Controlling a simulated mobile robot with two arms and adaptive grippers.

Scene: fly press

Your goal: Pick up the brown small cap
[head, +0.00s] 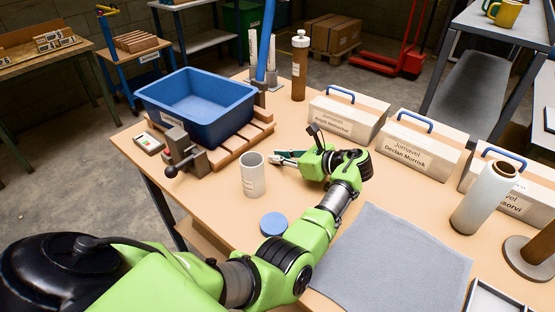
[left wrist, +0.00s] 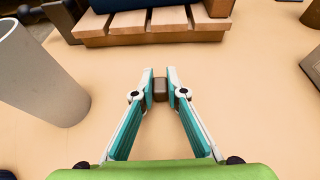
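The brown small cap (left wrist: 160,90) sits between the fingertips of my left gripper (left wrist: 160,86) in the left wrist view. Both fingertips press against its sides, with no clear gap. In the head view my left gripper (head: 276,158) is low over the middle of the table, between the wooden slatted rack and the labelled boxes. I cannot make out the cap there. Whether the cap still touches the table is unclear. My right gripper is not in view.
A grey-white cup (head: 253,177) stands left of the gripper, with a blue round lid (head: 273,223) nearer me. The slatted rack (head: 240,141) carries a blue bin (head: 197,105). Labelled boxes (head: 415,147) line the right. A grey mat (head: 395,262) lies in front.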

